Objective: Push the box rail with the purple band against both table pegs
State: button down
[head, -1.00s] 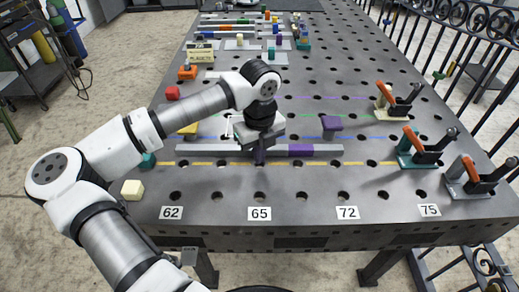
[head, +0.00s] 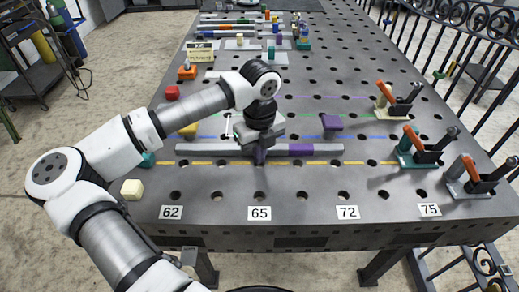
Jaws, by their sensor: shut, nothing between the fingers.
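The box rail (head: 205,149) is a long grey bar lying left to right across the near part of the table. Its purple band (head: 301,149) is right of the middle. My gripper (head: 260,158) points down at the rail's near side, left of the band, with its fingers shut and empty. The fingers appear to be at or touching the rail's near face; the exact contact is unclear. My gripper and wrist hide part of the rail. A purple block (head: 331,124) stands behind the rail to the right, and a yellow block (head: 188,130) behind it to the left. I cannot tell which things are the table pegs.
The table (head: 380,218) is dark and full of holes, with coloured lines across it. Toggle clamps (head: 420,152) with orange handles stand along the right edge. A cream block (head: 131,189) and a teal block (head: 147,160) sit at the left edge. Other rails and blocks lie farther back.

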jog(key=shift+f+b, duration=0.85)
jog(key=shift+r, duration=0.25)
dwell(0.4)
jog(key=shift+w, duration=0.15)
jog(key=shift+w+b, duration=0.8)
jog(key=shift+w, duration=1.9)
jog(key=shift+s, duration=0.1)
jog(key=shift+s+b, duration=0.4)
jog(key=shift+s, duration=0.75)
jog(key=shift+r, duration=0.1)
